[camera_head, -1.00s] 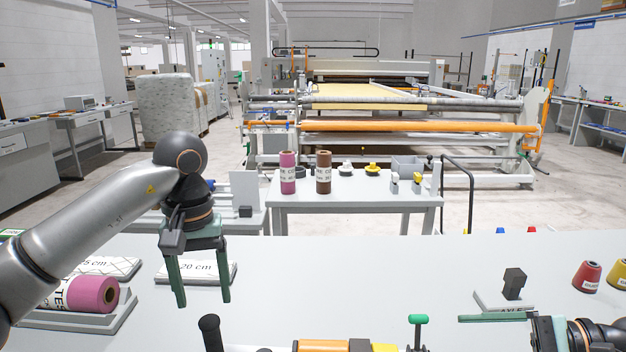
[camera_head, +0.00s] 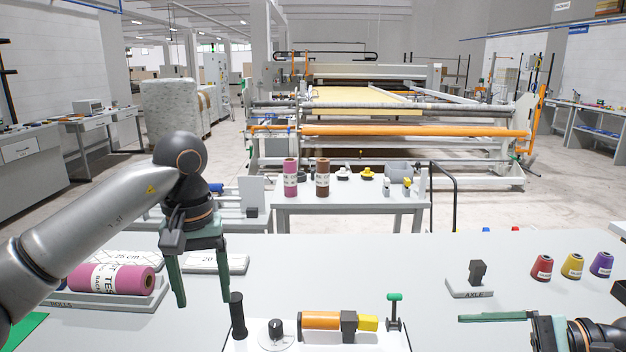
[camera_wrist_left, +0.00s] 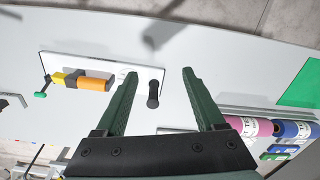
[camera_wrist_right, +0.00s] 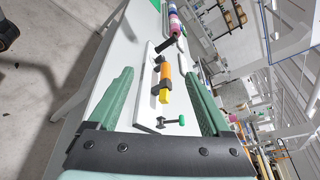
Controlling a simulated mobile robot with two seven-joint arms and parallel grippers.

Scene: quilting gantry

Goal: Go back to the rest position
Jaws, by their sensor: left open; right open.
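My left gripper (camera_head: 203,302) hangs open and empty above the table at left of centre, its two green fingers pointing down. My right gripper (camera_head: 495,318) is at the lower right edge of the head view, where one finger shows. In the right wrist view its fingers (camera_wrist_right: 162,105) are wide apart, with nothing held. The orange and yellow tool (camera_head: 335,320) on its plate shows beyond them, not touching. No marked rest position shows.
A pink roll (camera_head: 112,279) lies in a grey tray at left. A black block on the axle stand (camera_head: 470,289) and red, yellow and purple cones (camera_head: 572,266) stand at right. A black handle (camera_head: 237,316) rises near the left gripper.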

